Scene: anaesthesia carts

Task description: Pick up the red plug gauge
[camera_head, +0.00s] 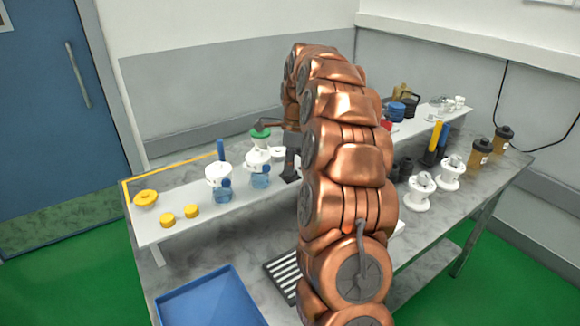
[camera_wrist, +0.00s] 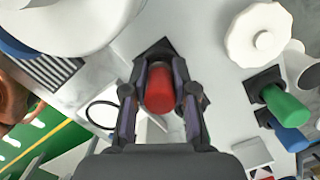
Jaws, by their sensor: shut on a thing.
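The red plug gauge (camera_wrist: 159,90) shows in the wrist view as a red rounded cylinder between the two dark fingers. My gripper (camera_wrist: 161,72) is shut on it, one finger against each side. Behind it is a dark square base or patch on the pale shelf surface; I cannot tell whether the gauge is clear of it. In the head view my gripper (camera_head: 291,166) is a dark shape low over the raised shelf, largely hidden by my copper arm, and the gauge it holds cannot be made out there.
A green plug gauge (camera_wrist: 285,103) and a blue one (camera_wrist: 291,138) stand close by on the right in the wrist view. White-capped blue jars (camera_head: 222,183) stand left of my gripper on the raised shelf (camera_head: 170,231). A blue tray (camera_head: 210,300) lies on the bench at the front.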

